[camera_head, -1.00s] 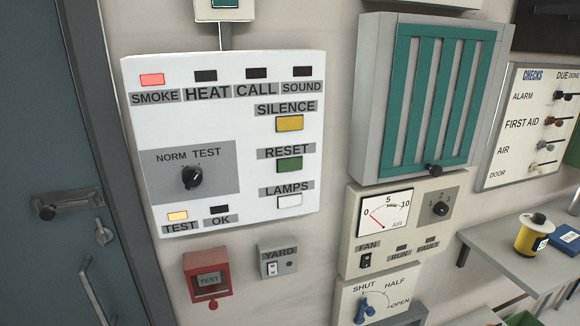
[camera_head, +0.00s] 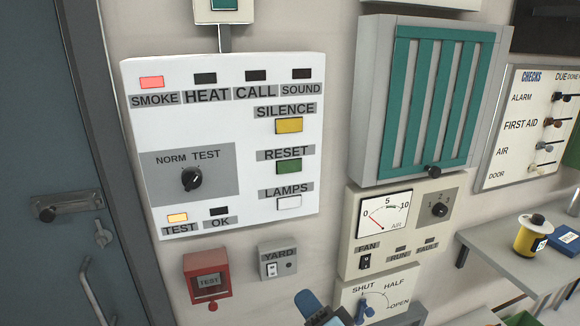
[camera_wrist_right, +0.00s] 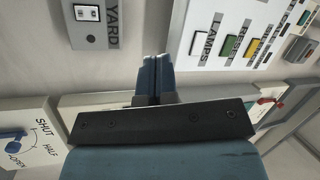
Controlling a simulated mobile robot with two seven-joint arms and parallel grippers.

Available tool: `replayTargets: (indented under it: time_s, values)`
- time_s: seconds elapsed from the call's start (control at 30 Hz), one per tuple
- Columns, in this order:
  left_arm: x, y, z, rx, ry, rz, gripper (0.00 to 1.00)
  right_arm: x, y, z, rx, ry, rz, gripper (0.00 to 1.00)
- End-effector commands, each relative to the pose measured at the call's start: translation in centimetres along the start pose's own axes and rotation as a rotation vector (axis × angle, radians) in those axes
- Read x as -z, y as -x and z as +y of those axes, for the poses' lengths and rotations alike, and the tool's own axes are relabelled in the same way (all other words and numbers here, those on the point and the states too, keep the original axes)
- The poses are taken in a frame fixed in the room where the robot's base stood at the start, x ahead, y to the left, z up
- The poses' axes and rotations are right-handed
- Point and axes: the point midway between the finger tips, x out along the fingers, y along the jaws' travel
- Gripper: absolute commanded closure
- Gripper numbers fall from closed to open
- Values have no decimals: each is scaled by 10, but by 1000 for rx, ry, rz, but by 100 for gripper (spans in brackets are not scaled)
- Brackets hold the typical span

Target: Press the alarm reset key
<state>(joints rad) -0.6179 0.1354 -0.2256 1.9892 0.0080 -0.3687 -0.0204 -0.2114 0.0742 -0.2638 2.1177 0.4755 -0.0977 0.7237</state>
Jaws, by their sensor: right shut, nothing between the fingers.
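The white alarm panel (camera_head: 225,130) hangs on the wall in the head view. Its green RESET key (camera_head: 289,166) sits between the yellow SILENCE key (camera_head: 289,125) and the white LAMPS key (camera_head: 289,202). The green key also shows in the right wrist view (camera_wrist_right: 229,45). The red SMOKE lamp (camera_head: 152,82) and amber TEST lamp (camera_head: 177,218) are lit. My right gripper (camera_head: 308,298) enters at the bottom of the head view, well below the keys. In the right wrist view its blue fingers (camera_wrist_right: 155,75) are together and empty, apart from the keys. My left gripper is out of view.
The fan gauge panel (camera_head: 399,228) and the SHUT/OPEN lever (camera_head: 364,308) are to the right. The wall in front of the keys is clear.

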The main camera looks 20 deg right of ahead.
Motion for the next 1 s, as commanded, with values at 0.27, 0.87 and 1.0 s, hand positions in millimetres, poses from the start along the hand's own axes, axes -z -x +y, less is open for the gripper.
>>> replayTargets:
  time_s: [0.27, 0.87, 1.0]
  values:
    - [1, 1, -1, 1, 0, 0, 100, 56, -48, -113, 337, -493, 80, 100]
    - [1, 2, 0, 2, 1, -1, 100, 90, -60, -184, 565, -837, 49, 100]
    - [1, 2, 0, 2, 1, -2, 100, 90, -61, -183, 564, -836, 49, 100]
